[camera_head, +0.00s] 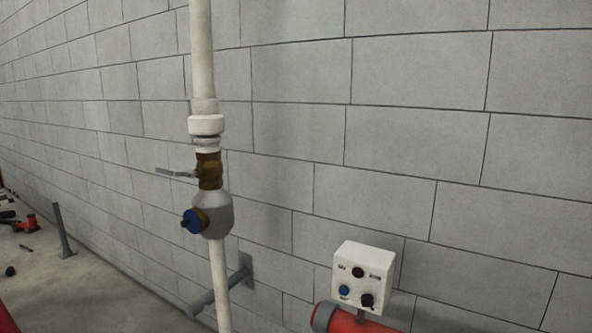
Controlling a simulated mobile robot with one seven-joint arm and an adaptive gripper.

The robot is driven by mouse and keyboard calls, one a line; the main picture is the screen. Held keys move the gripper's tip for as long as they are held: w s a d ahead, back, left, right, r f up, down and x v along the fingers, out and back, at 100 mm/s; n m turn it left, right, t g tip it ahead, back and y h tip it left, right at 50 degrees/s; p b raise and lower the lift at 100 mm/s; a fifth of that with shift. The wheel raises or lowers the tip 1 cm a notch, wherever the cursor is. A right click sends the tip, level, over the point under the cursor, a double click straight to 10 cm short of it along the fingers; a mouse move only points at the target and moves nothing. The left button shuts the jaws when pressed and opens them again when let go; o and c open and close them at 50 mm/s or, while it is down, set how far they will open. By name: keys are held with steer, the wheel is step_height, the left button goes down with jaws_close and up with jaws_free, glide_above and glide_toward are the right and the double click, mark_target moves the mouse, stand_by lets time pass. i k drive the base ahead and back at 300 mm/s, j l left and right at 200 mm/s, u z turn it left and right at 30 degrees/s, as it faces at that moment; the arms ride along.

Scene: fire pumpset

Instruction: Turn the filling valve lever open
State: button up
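The filling valve (209,171) is a brass body on a vertical white pipe (202,60) in front of the block wall. Its grey lever (174,173) sticks out to the left, roughly level and across the pipe. A grey fitting (217,214) with a blue round cap or knob (192,221) sits just below the valve. My gripper is not in view, so its place relative to the lever and its opening do not show.
A white control box (362,277) with knobs and buttons stands at the lower right above a red pipe (352,321). A grey wall bracket (230,286) is behind the lower pipe. Red and dark items (26,224) and a grey post (63,232) are at the far left on the floor.

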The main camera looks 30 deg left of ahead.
mark_target(172, 173)
steer(key=u, duration=1.9)
steer(key=i+j+z, duration=0.1)
steer(key=i+j, duration=0.4)
steer(key=i, duration=0.2)
steer(key=i+j+z, duration=0.1)
steer(key=i+j, duration=0.45)
steer(key=i, duration=0.15)
